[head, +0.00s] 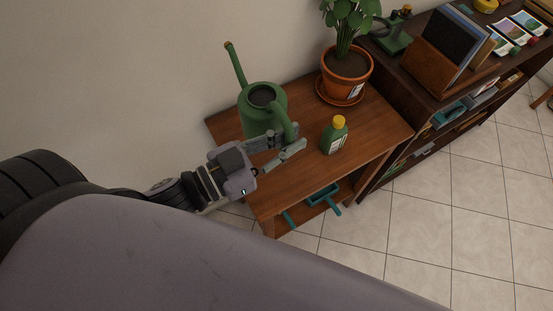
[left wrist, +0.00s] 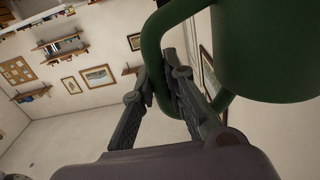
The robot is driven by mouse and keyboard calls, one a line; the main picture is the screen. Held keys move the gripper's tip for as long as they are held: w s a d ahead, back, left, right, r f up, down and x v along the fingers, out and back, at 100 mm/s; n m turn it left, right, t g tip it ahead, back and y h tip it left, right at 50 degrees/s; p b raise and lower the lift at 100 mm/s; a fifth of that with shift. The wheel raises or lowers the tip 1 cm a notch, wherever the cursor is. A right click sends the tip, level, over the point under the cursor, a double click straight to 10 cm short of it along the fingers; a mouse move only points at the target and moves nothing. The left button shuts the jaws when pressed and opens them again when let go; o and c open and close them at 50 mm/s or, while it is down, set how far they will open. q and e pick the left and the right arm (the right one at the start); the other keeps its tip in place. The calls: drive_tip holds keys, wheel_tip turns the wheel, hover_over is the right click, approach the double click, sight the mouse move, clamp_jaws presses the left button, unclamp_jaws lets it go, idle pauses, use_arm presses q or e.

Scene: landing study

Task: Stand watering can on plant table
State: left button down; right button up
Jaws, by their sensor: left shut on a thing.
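The green watering can (head: 262,112) is upright over the left part of the wooden plant table (head: 290,178), its spout pointing up and to the left. I cannot tell whether its base touches the tabletop. My left gripper (head: 294,140) is shut on the can's handle, at the can's near right side. In the left wrist view the fingers (left wrist: 165,92) close around the green handle (left wrist: 148,50), with the can's body (left wrist: 268,50) at the upper right. My right gripper is not in view.
A potted plant (head: 346,64) on a saucer stands at the table's back. A green bottle with a yellow cap (head: 335,135) stands right of my gripper. A dark shelf (head: 440,90) with books adjoins on the right. A teal tool (head: 323,197) lies on the lower shelf.

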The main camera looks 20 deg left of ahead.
use_arm(q)
wheel_tip(320, 180, down, 5)
drive_tip(key=shift+a+f, duration=0.1)
drive_tip(key=shift+f, duration=0.1)
wheel_tip(320, 180, down, 10)
drive_tip(key=shift+a+r+b, duration=0.1)
drive_tip(key=shift+b, duration=1)
drive_tip(key=shift+f, duration=0.2)
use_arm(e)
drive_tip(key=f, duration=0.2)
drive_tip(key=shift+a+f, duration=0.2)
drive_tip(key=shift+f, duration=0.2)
use_arm(q)
drive_tip(key=shift+f, duration=0.15)
drive_tip(key=c, duration=1.6)
unclamp_jaws()
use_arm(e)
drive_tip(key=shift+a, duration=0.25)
